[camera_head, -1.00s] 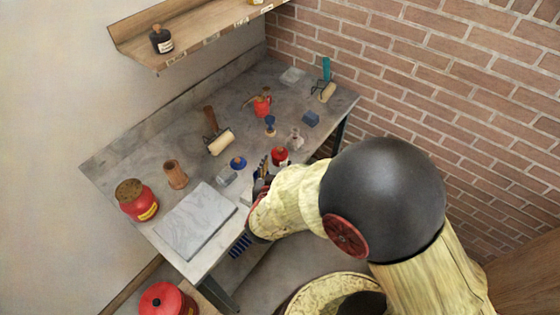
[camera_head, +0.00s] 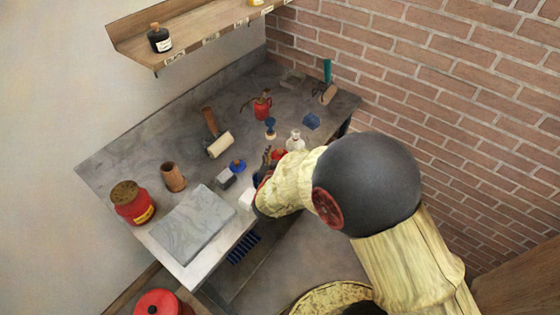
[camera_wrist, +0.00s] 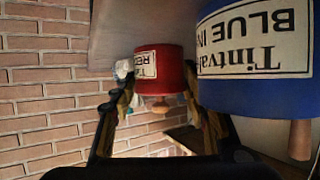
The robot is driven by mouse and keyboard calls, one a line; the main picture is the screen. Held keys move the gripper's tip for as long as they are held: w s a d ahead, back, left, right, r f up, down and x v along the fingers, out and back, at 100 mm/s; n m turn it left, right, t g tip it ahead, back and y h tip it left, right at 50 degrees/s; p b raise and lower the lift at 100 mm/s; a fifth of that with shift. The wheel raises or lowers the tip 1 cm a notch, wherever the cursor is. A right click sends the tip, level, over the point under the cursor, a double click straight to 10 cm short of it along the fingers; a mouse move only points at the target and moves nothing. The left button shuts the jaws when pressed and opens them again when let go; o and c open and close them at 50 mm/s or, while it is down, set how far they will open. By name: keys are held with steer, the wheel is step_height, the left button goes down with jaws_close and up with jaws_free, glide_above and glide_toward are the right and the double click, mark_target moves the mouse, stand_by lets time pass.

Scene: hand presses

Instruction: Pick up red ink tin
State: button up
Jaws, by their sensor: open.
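The red ink tin (camera_head: 279,154) stands near the bench's front edge, partly hidden by my arm. In the wrist view the red tin (camera_wrist: 160,68) appears upside down, labelled "RE…", in the gap between my fingers and ahead of them. My gripper (camera_wrist: 158,90) is open, one finger to each side of the tin in that view; I cannot tell whether either touches it. In the head view my gripper (camera_head: 267,160) is beside the tin, mostly hidden by my wrist. A blue ink tin (camera_wrist: 250,75) fills the wrist view's right side, close to the right finger; it also shows in the head view (camera_head: 238,166).
A clear bottle (camera_head: 295,141) stands just right of the red tin. A grey block (camera_head: 225,179) and a white block (camera_head: 247,198) sit left of my gripper. A stone slab (camera_head: 187,225), a brayer (camera_head: 217,142) and a red can (camera_head: 133,203) are further left.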

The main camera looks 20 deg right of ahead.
steer(key=shift+c, duration=1.1)
steer(key=c, duration=0.7)
steer(key=shift+r, duration=0.1)
steer(key=shift+c, duration=0.7)
